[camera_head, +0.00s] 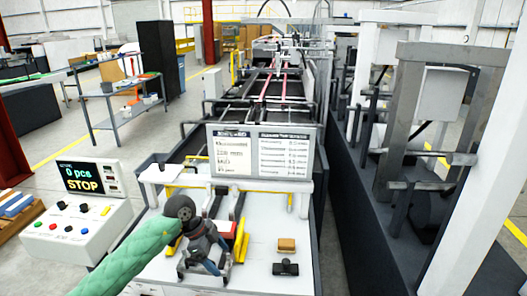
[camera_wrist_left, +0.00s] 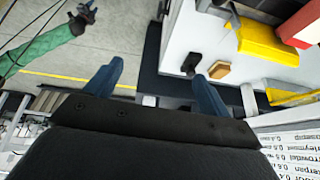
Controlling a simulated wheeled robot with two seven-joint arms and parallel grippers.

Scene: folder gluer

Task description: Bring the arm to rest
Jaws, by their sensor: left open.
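My left arm (camera_head: 125,255) has a green sleeve and reaches in from the lower left in the head view. My left gripper (camera_head: 203,262) is over the white table of the machine, beside yellow and red parts. In the left wrist view, its two blue fingers stand wide apart with nothing between them (camera_wrist_left: 158,75). My other green-sleeved arm (camera_wrist_left: 45,42) shows at the upper left of that view, with its gripper (camera_wrist_left: 82,17) over the floor. That gripper is too small to read and is not seen in the head view.
The white table (camera_head: 255,275) holds a tan block (camera_head: 286,245) and a black-handled object (camera_head: 285,268) right of the left gripper. A control box (camera_head: 80,215) reading "0 pcs STOP" stands left. A printed sign (camera_head: 260,152) stands behind. A grey machine frame (camera_head: 400,120) rises at right.

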